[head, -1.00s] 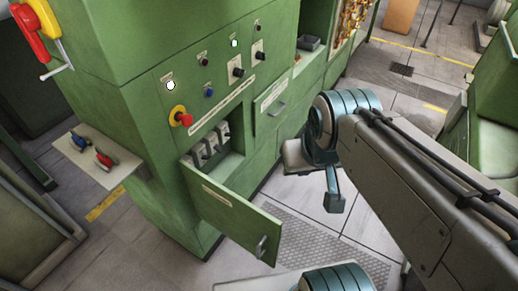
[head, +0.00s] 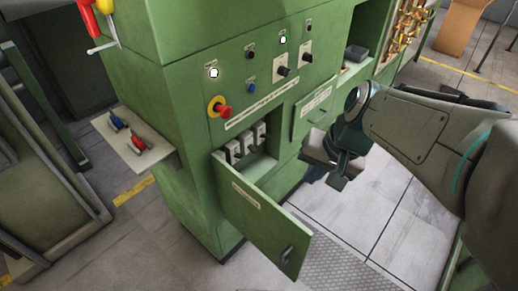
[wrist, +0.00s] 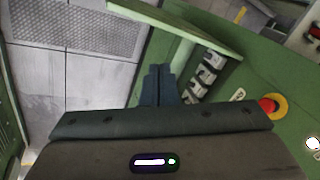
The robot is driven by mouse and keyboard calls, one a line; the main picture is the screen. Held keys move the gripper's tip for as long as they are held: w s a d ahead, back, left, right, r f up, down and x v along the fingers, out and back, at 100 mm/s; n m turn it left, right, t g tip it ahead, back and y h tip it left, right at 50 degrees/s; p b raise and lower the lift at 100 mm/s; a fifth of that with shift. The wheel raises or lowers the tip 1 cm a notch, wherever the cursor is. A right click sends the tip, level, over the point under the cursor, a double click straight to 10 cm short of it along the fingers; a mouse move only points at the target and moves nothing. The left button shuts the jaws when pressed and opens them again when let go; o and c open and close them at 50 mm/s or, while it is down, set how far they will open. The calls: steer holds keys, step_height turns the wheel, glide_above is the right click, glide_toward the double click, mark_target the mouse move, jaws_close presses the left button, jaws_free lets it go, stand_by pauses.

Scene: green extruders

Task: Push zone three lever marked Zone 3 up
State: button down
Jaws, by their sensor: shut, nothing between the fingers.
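The levers are a row of several pale grey switches (head: 245,143) inside an open recess low in the green cabinet. They also show at an angle in the wrist view (wrist: 206,76). Their labels are too small to read, so I cannot tell which one is Zone 3. The recess's green door (head: 262,215) hangs open below and in front of them. My gripper (head: 338,182) is to the right of the recess in the head view, apart from the levers. In the wrist view its dark fingers (wrist: 160,72) are together and empty, left of the levers.
Above the recess are a red stop button with a yellow collar (head: 219,108) and several knobs. A shelf with red and blue handles (head: 137,141) juts out left. Floor is free in front of the cabinet.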

steer(key=w+a+f+m+g+y+b, duration=0.1)
steer(key=w+a+f+m+y+b, duration=0.4)
steer(key=w+f, duration=0.45)
steer(key=w+a+f+m+y+b, duration=0.4)
steer(key=w+a+f+b, duration=0.35)
steer(key=f, duration=0.35)
steer(key=w+d+f+m+t+y+b, duration=0.1)
steer(key=w+d+f+m+t+b, duration=0.1)
steer(key=w+f+m+t+b, duration=0.3)
steer(key=w+d+f+m+t+y+b, duration=0.1)
steer(key=w+d+f+m+t+b, duration=0.1)
steer(key=w+f+m+t+b, duration=0.3)
steer(key=w+f+m, duration=0.2)
steer(key=w+f, duration=0.2)
steer(key=f, duration=0.2)
steer(key=w+f+m, duration=0.2)
steer(key=w+f, duration=0.2)
steer(key=f, duration=0.3)
steer(key=shift+w+d+t+y, duration=0.2)
steer(key=shift+t+y, duration=0.1)
steer(key=shift+y, duration=0.1)
